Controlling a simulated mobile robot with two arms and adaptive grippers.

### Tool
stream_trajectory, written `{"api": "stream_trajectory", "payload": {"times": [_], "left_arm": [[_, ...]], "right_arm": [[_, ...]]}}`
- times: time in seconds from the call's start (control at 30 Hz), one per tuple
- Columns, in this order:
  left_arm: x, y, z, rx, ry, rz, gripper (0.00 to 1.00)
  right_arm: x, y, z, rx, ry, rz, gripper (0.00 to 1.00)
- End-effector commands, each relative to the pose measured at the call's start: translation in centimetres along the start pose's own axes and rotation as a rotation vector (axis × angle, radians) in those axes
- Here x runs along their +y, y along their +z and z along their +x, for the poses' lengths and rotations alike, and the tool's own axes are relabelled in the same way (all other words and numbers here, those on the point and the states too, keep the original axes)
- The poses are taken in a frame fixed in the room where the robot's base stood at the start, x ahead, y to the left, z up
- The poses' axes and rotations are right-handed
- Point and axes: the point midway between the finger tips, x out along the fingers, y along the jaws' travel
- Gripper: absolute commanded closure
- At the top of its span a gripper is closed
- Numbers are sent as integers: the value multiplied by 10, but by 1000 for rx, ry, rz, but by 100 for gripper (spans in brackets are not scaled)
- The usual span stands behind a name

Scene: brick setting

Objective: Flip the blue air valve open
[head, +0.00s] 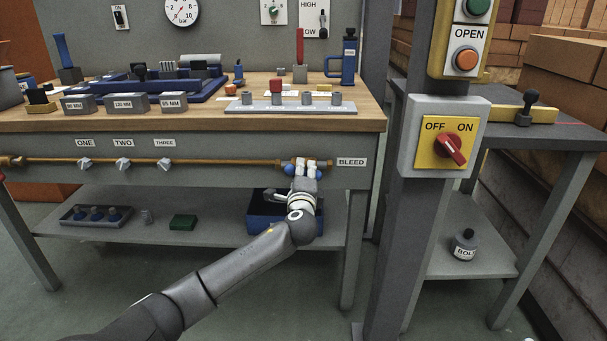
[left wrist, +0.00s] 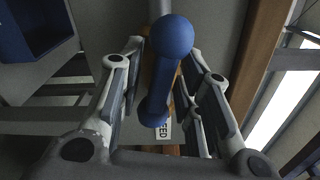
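The blue air valve (head: 290,170) sits on the copper pipe along the bench front, left of the BLEED label (head: 351,162). Its handle lies crosswise in the head view, partly hidden by my left gripper (head: 306,169). In the left wrist view, the blue handle (left wrist: 160,82) is a bar with a ball at each end. It lies between the two fingers of my left gripper (left wrist: 163,50). The fingers are apart, with a gap seen beside the bar; contact cannot be made out. My right gripper is not in view.
The pipe (head: 220,162) also carries grey valves labelled ONE, TWO and THREE. The workbench (head: 360,118) above holds blocks and tools. A blue bin (head: 262,222) stands on the shelf below. A grey post (head: 395,230) with an OFF/ON switch stands to the right.

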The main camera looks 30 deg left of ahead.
Motion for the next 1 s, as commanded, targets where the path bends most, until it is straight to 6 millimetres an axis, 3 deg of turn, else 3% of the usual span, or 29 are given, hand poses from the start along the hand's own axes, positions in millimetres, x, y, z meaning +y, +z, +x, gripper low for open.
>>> {"api": "stream_trajectory", "payload": {"times": [0.03,0.2,0.37,0.7,1.0], "left_arm": [[0,0,0,0,0,0,78],[0,0,0,0,0,0,100],[1,0,0,0,1,-9,100],[1,-1,0,0,2,-245,100],[0,0,0,0,1,-260,100]], "right_arm": [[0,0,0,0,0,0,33],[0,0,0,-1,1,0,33],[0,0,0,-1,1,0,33],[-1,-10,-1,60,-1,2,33],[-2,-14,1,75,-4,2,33]]}}
